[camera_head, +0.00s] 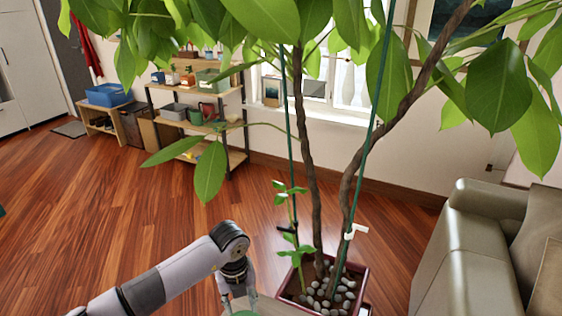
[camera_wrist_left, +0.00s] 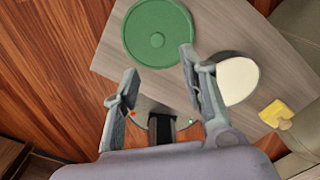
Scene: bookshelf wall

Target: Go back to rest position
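My left arm comes in from the lower left of the head view, and its gripper (camera_head: 238,300) points down at the bottom edge beside the potted tree. In the left wrist view the two fingers of this gripper (camera_wrist_left: 160,88) are spread apart with nothing held between them. They are above a grey wooden tabletop (camera_wrist_left: 112,62). A round green lid-like disc (camera_wrist_left: 158,35) lies on the tabletop just past the fingers. My right gripper shows in neither view.
The tree's square pot (camera_head: 288,291) with pebbles stands right of my arm. A sofa (camera_head: 462,255) is at the right, a shelf (camera_head: 238,160) at the back. A cream round item (camera_wrist_left: 238,80) and a yellow block (camera_wrist_left: 275,113) lie on the tabletop. Floor (camera_head: 120,220) is open at left.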

